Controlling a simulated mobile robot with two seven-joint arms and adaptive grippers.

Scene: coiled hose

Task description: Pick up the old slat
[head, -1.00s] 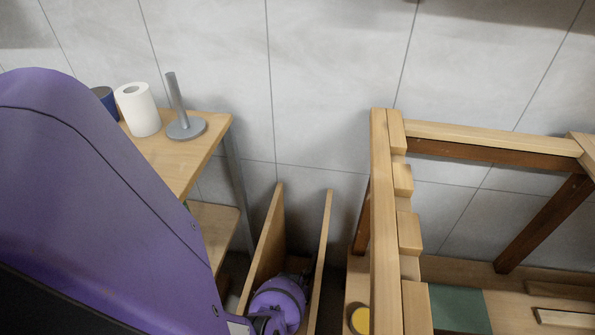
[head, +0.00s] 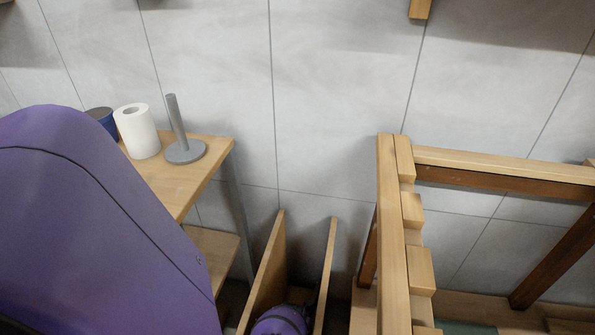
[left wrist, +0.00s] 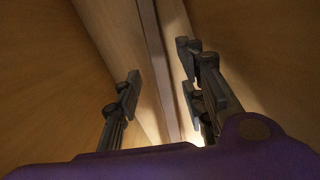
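My left arm reaches down from the left in the head view, and its purple wrist (head: 280,322) is low between two upright wooden boards. In the left wrist view my left gripper (left wrist: 160,90) is open, its dark fingers spread apart. A pale wooden piece (left wrist: 122,30) runs lengthwise between the fingers, with a narrow edge beside it; I cannot tell whether it is the old slat or part of the holder. In the head view the fingers are hidden. My right gripper is not in view.
The upright boards (head: 262,275) and (head: 325,275) close in on the left wrist from both sides. A wooden table (head: 190,165) with a paper roll (head: 137,131) and a grey holder (head: 184,151) is at left. A slatted wooden frame (head: 392,240) stands at right.

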